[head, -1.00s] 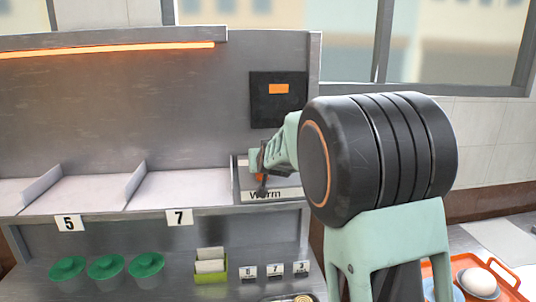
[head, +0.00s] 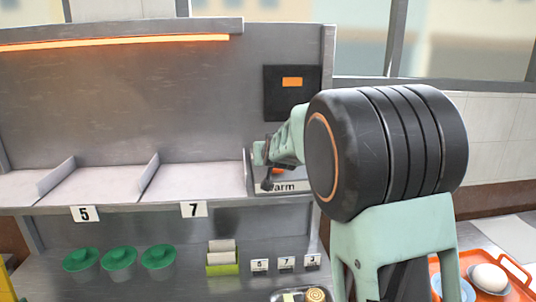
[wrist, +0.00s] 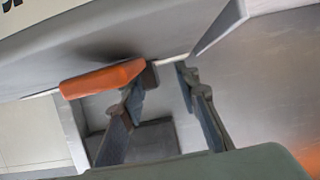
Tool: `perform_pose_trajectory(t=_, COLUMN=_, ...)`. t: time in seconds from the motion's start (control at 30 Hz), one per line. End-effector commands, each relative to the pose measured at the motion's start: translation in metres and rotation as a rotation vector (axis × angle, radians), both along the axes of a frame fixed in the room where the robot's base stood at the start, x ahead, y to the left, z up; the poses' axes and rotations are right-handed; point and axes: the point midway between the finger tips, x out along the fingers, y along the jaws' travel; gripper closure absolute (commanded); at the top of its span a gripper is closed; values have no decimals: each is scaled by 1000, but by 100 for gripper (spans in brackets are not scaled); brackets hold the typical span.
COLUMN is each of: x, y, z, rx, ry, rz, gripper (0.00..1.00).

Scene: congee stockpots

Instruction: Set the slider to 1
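The slider's orange handle (head: 278,171) shows in the head view on the panel marked "Warm" (head: 292,187), partly hidden by my gripper. No slider scale is readable.
A dark panel with an orange display (head: 292,82) is on the wall above. Shelf bays marked 5 (head: 85,214) and 7 (head: 193,209) lie left. Green-lidded cups (head: 118,258) and small number cards (head: 286,263) stand below. An orange tray (head: 447,265) is at right.

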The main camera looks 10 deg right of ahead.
Motion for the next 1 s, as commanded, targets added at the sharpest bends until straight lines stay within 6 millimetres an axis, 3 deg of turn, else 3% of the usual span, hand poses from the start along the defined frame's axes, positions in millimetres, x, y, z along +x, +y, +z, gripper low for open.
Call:
perform_pose_trajectory(t=0.27, x=-3, y=-2, z=2, rx=-1, ry=-1, rz=-3, gripper=71)
perform_pose_trajectory(t=0.63, x=-50, y=0, z=22, rx=1, ry=-2, rz=1, gripper=71)
perform_pose_trajectory(t=1.0, x=-68, y=-1, z=29, rx=0, ry=-1, rz=0, gripper=71)
